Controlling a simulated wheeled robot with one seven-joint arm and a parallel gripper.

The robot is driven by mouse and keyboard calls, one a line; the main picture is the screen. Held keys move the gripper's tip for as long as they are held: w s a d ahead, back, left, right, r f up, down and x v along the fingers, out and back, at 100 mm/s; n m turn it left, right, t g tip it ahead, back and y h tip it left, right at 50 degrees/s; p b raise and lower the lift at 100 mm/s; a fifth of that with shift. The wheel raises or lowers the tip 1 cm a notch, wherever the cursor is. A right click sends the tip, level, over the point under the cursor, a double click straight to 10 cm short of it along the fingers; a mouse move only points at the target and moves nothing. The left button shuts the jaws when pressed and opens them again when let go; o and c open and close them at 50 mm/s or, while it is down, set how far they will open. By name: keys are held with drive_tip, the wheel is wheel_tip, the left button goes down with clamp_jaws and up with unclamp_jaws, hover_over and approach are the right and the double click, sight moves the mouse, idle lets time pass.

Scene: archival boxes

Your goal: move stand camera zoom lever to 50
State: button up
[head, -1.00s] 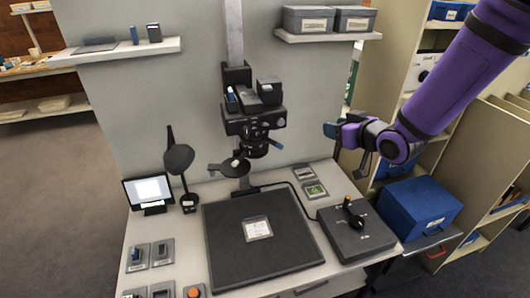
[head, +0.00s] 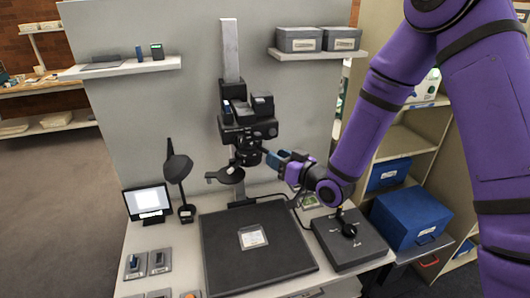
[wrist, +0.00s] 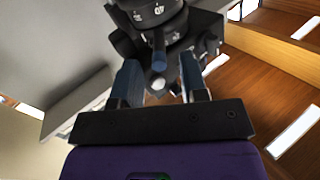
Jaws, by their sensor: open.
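The black stand camera (head: 248,128) hangs on a grey column above the copy board, with its lens pointing down. In the wrist view its lens ring (wrist: 150,12) with white markings is at the top, and a short dark lever with a pale round tip (wrist: 159,62) sticks out toward me. My gripper (head: 272,158) is at the right side of the lens. In the wrist view its two blue fingers (wrist: 161,82) are open, one on each side of the lever, with gaps showing. I cannot read the lever's setting.
Below are the dark copy board (head: 262,262) with a small card (head: 252,237) and a grey control box (head: 350,238) with a black knob. A round-headed lamp (head: 178,168) and a screen (head: 148,201) stand left. A shelf with grey boxes (head: 299,39) is above right.

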sight(259, 148)
drive_tip(key=shift+x, duration=2.6)
drive_tip(key=shift+c, duration=0.4)
clamp_jaws()
